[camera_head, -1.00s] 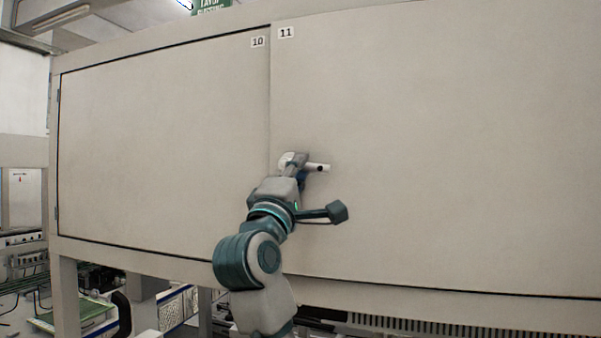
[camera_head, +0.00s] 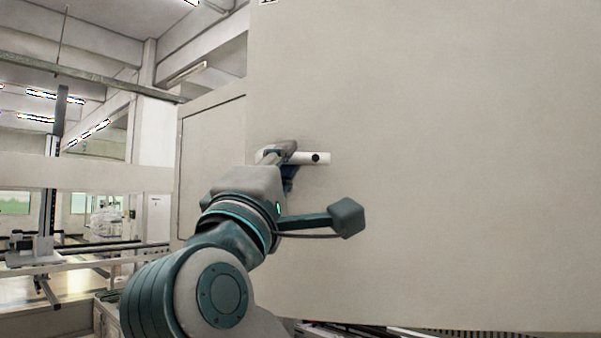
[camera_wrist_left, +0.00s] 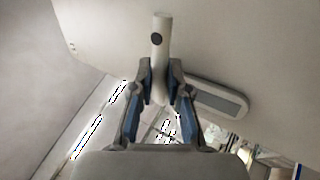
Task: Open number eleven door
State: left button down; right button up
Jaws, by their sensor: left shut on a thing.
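The large pale door number eleven (camera_head: 450,160) fills the right of the head view; its label is cut off at the top edge. Its left edge stands out in front of the neighbouring panel, so the door looks swung partly outward. Its light handle (camera_head: 318,158), with a dark round spot, sticks out near that edge. My left gripper (camera_head: 288,160) is at the handle, its fingers partly hidden by my wrist. In the left wrist view, the blue-padded fingers (camera_wrist_left: 160,92) close on both sides of the handle (camera_wrist_left: 160,45). My right gripper is in neither view.
The neighbouring pale panel (camera_head: 212,140) lies behind the door's left edge. A gantry upright (camera_head: 50,180) and rails stand far left, with open room space there. A grey rounded part (camera_wrist_left: 215,98) sits beside the fingers in the left wrist view.

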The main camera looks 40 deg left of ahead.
pick_arm(q)
jog(key=shift+w+a+f, duration=0.1)
jog(key=shift+w+f, duration=0.05)
jog(key=shift+s, duration=0.25)
jog(key=c, duration=1.2)
grip_release()
jog(key=shift+d, duration=0.25)
jog(key=shift+o, duration=0.3)
jog(key=shift+w+d, duration=0.1)
jog(key=shift+w, duration=0.05)
jog(key=v, duration=1.2)
jog(key=shift+d, duration=0.25)
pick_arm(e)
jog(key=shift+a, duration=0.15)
pick_arm(q)
jog(key=shift+w, duration=0.15)
